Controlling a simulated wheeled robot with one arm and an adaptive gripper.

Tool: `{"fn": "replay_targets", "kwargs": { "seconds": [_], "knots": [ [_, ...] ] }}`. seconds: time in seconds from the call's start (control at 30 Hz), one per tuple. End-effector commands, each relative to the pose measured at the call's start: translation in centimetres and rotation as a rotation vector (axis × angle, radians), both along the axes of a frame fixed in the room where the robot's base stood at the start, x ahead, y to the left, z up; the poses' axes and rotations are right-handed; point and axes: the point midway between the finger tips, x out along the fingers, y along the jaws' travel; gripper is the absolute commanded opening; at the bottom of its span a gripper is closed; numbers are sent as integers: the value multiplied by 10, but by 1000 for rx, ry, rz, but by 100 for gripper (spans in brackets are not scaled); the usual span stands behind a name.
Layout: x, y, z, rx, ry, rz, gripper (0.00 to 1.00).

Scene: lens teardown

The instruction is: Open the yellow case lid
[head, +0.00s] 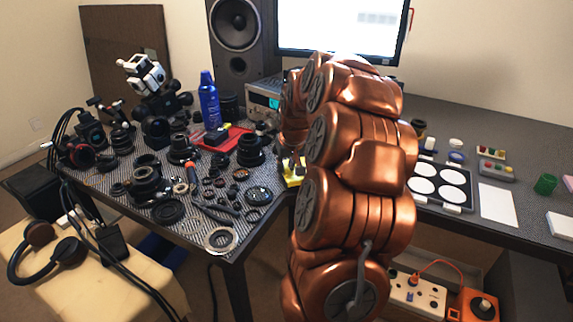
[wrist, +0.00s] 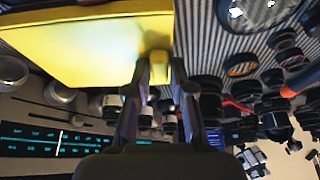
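The yellow case (head: 293,172) shows in the head view as a small yellow patch on the table, mostly hidden behind my copper arm. In the wrist view its large flat yellow face (wrist: 85,45) fills the upper left. A small yellow tab on its edge (wrist: 178,72) lies at my fingertips. My gripper (wrist: 161,72) has its two dark fingers converging at this edge, close to the tab or touching it. I cannot tell whether they are clamped on it. I cannot tell how far the lid is raised.
Many black lenses and rings (head: 145,178) crowd the table left of my arm, with a red tray (head: 222,138) and blue bottle (head: 209,100) behind. An instrument with a lit display (head: 264,101) stands close behind the case. Right of my arm lies a palette with white discs (head: 440,185).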

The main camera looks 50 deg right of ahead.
Motion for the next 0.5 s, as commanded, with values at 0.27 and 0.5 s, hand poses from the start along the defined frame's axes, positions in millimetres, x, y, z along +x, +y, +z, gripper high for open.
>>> {"fn": "replay_targets", "kwargs": {
  "seconds": [0.27,0.5],
  "knots": [
    [0,0,0,0,0,0,0],
    [0,0,0,0,0,0,0]
  ]
}}
